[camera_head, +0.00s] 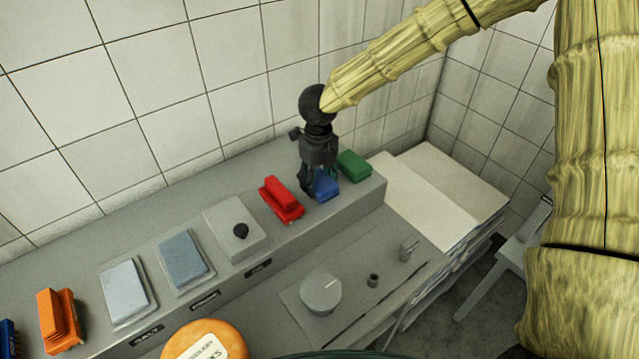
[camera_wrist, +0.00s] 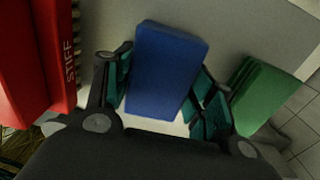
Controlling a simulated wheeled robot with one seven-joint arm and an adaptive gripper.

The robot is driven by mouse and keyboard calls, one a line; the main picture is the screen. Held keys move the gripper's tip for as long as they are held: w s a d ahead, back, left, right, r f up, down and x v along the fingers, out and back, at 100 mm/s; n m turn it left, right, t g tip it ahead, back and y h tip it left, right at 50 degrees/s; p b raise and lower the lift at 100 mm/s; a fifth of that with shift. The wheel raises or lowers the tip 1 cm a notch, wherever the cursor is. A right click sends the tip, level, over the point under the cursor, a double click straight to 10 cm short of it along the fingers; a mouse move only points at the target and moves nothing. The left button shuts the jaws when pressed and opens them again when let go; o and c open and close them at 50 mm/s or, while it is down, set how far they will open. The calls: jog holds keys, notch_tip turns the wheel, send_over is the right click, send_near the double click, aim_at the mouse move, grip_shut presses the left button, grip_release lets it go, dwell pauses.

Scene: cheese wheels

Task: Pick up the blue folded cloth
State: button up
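The blue folded cloth (camera_head: 326,187) is a small blue block on the grey ledge, between a red brush and a green block. In the wrist view the blue cloth (camera_wrist: 165,70) fills the space between the fingers. My gripper (camera_head: 310,183) points down at it in the head view. In the wrist view my gripper (camera_wrist: 162,85) has one teal-padded finger on each side of the cloth, close to its edges. I cannot tell whether the pads press on it. The cloth's underside is hidden.
The red brush (camera_head: 281,199) stands close on the left and the green block (camera_head: 354,166) close on the right. The tiled wall (camera_head: 220,110) rises behind the ledge. Further left are trays and an orange brush (camera_head: 60,320). Stacked white sheets (camera_head: 440,195) lie to the right.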

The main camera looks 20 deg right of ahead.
aim_at(319, 179)
jog(key=shift+r, duration=0.1)
jog(key=shift+c, duration=0.2)
notch_tip(319, 179, up, 10)
jog(key=b, duration=0.2)
jog(key=shift+b, duration=0.35)
jog(key=shift+o, duration=0.6)
jog(key=shift+c, duration=0.5)
dwell(0.7)
